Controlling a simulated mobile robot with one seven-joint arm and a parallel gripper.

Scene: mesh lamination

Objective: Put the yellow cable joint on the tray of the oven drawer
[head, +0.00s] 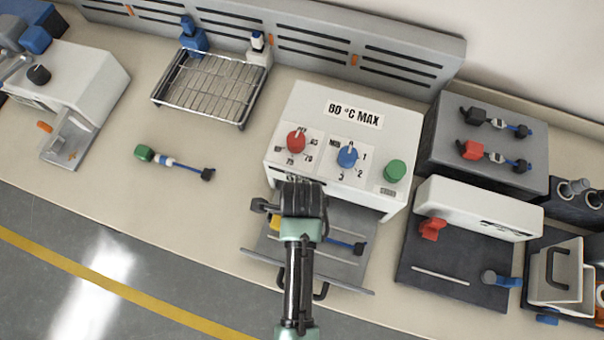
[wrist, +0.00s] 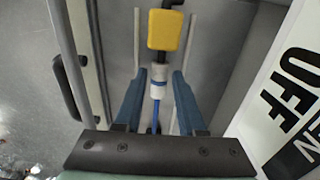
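The yellow cable joint shows its yellow block (head: 275,222) at the left of the open oven drawer's tray (head: 345,222) in the head view, with a blue-tipped end to the right. Its middle is hidden behind my gripper (head: 292,208). In the wrist view the yellow block (wrist: 168,30) is ahead of the fingers, and the white middle part lies between the two blue fingertips of my gripper (wrist: 159,74). Gaps show beside the white part, so the fingers look open around or just above it. The joint appears to lie on the tray; exact contact is unclear.
The white oven (head: 345,140) with red, blue and green knobs stands behind the drawer. A green cable joint (head: 170,161) lies on the bench at left, near a wire rack (head: 212,88). A dark press (head: 455,260) stands at right.

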